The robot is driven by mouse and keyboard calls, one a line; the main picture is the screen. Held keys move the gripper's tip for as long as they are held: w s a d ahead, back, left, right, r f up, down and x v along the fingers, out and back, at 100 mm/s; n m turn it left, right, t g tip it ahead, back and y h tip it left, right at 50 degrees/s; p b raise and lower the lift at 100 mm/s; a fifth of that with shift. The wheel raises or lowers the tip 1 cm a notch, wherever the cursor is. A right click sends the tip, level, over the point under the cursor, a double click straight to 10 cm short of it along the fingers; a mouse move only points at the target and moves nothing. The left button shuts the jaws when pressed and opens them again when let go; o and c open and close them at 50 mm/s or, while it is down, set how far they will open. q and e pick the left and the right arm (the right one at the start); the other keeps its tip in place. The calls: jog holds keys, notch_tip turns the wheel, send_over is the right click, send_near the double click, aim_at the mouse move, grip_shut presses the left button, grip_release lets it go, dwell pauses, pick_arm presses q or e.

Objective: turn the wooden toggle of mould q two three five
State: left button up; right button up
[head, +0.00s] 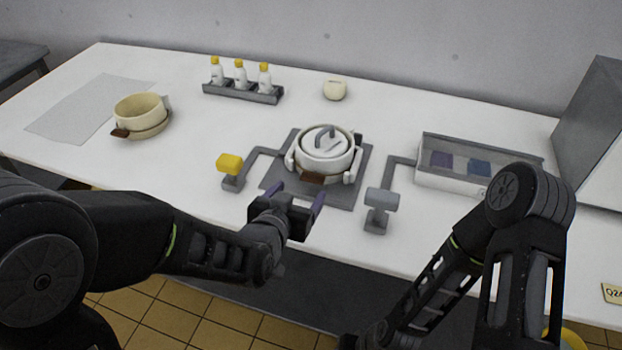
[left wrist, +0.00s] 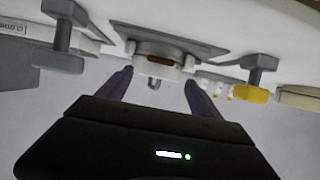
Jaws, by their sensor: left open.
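A round white mould (head: 323,163) with a lid and grey handle sits on a grey plate (head: 356,190) at the middle of the bench. A brown wooden toggle (head: 312,178) is on its front side, and shows in the left wrist view too (left wrist: 155,58). No mould number is readable on it. My left gripper (head: 297,197) is open and empty just in front of the toggle, fingers pointing towards the mould. In the left wrist view the gripper's fingers (left wrist: 156,86) stand apart on either side of the mould, not visibly touching it. My right gripper is out of view.
A yellow-topped post (head: 229,164) and a grey-topped post (head: 381,200) flank the plate. A cream bowl (head: 141,109) with a brown piece stands left. A bottle rack (head: 243,93), a small cream pot (head: 335,89) and a tray (head: 465,183) stand behind and right.

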aim_at(313, 177)
pick_arm(q)
jog(key=shift+b+x, duration=0.45)
jog(key=shift+x, duration=3.55)
jog(key=shift+s, duration=0.1)
jog(key=c, duration=1.4)
